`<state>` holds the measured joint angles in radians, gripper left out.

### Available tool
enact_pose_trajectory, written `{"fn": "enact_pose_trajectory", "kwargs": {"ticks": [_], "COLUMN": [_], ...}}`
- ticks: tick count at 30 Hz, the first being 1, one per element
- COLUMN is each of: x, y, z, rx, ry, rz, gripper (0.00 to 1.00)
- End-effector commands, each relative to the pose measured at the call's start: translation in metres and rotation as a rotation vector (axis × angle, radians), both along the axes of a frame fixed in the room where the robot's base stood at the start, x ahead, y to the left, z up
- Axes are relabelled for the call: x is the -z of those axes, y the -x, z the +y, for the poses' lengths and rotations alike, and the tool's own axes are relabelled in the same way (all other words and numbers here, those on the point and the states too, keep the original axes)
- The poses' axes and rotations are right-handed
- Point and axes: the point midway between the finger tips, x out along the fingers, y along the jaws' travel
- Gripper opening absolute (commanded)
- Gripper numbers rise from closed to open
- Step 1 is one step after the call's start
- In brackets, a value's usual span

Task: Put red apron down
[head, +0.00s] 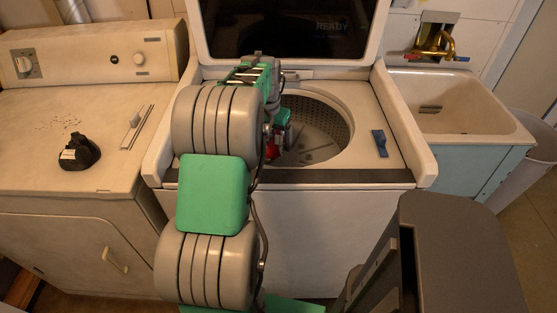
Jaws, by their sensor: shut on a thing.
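A small patch of red cloth, the red apron (273,152), shows at the end of my arm in the head view. My gripper (277,141) is shut on it at the left side of the washing machine's round opening. My arm hides most of the gripper and much of the apron. I cannot tell whether the apron touches the drum. The top-loading washing machine (398,128) has its lid (205,35) raised. The visible part of its metal drum (322,137) holds no other cloth that I can see.
A dryer (50,190) stands at the left with a black object (79,152) on top. A blue item (380,142) lies on the washer's right rim. A utility sink (460,105) with a brass tap (437,48) is at the right, beside a pale bin (520,172).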

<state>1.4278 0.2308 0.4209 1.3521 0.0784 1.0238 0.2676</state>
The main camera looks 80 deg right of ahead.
Motion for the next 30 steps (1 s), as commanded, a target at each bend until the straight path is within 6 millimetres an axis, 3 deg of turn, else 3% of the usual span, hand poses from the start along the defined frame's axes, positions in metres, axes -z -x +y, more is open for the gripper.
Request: {"fn": "enact_pose_trajectory", "kwargs": {"ticks": [11, 22, 23, 26, 30], "x": [0.068, 0.076, 0.077, 0.076, 0.076], "y": [0.000, 0.001, 0.001, 0.001, 0.001], "z": [0.000, 0.000, 0.000, 0.000, 0.000], "rx": [0.000, 0.003, 0.003, 0.003, 0.003], "ry": [-0.003, 0.000, -0.001, -0.001, -0.001], "rz": [-0.001, 0.000, -0.001, -0.001, -0.001], "gripper": [0.45, 0.45, 0.91, 0.99, 1.00]}}
